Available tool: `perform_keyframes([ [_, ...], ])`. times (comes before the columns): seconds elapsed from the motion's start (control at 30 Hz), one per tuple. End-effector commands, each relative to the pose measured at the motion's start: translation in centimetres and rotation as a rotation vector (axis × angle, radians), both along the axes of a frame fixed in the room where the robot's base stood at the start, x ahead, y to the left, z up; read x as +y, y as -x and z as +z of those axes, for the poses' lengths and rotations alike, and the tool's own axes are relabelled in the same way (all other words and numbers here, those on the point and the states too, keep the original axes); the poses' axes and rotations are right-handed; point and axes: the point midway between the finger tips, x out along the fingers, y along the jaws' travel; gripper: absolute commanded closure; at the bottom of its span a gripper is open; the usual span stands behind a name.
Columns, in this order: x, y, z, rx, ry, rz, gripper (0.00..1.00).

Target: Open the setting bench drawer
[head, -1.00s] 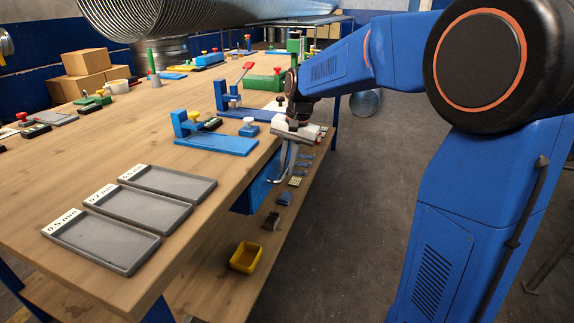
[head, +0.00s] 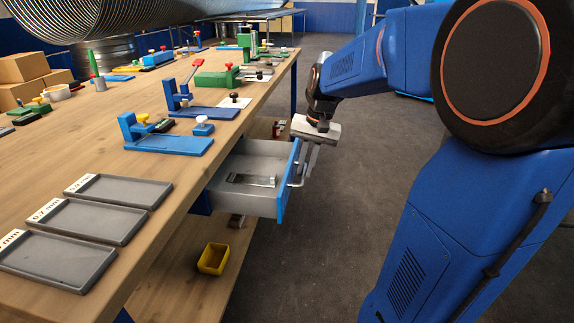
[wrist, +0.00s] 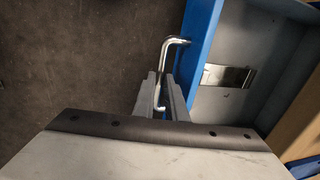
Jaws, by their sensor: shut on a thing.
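The setting bench drawer (head: 246,168) is pulled out from under the wooden bench top, with its blue front (head: 288,183) facing right. A flat metal piece (head: 252,180) lies on the grey drawer floor; it also shows in the wrist view (wrist: 228,76). My gripper (head: 306,162) is at the outer side of the drawer front, shut on the bent metal handle (head: 298,181). In the wrist view my gripper (wrist: 166,92) has its two fingers on either side of the silver handle (wrist: 174,44).
The bench top (head: 110,165) carries grey trays (head: 118,190), a blue fixture (head: 165,140) and several other tools. A yellow bin (head: 213,258) sits on the lower shelf. The dark floor (head: 345,190) right of the drawer is open.

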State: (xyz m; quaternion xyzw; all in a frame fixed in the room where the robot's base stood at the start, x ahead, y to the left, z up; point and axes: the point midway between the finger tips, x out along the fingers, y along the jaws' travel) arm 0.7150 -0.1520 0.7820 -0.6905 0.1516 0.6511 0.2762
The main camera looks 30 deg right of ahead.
Motion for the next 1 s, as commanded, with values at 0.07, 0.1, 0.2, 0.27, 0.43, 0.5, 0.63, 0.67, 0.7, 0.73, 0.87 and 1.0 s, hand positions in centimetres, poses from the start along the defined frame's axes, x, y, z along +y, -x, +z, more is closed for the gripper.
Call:
perform_keyframes([
  [0.07,-0.9,0.5,0.1,-0.003,0.001,-0.004,1.0],
  [0.1,-1.2,0.8,0.1,-0.003,0.001,-0.003,1.0],
  [0.2,-1.8,1.2,0.1,-0.003,0.001,-0.003,1.0],
  [0.27,-2.0,1.3,0.1,-0.002,0.0,0.0,1.0],
  [0.43,-2.2,1.5,0.1,-0.002,0.0,0.0,1.0],
  [0.5,-2.2,1.5,0.1,-0.002,0.0,0.0,1.0],
  [0.63,-2.2,1.5,0.1,-0.002,0.0,0.0,1.0],
  [0.67,-2.2,1.5,0.1,-0.002,0.0,0.0,1.0],
  [0.7,-2.2,1.5,0.1,-0.002,0.0,0.0,1.0],
  [0.73,-2.2,1.5,0.1,-0.003,0.001,-0.001,0.84],
  [0.87,-2.2,1.5,0.1,-0.002,0.0,0.0,0.7],
  [1.0,-2.2,1.5,0.1,-0.001,0.001,0.0,0.7],
])
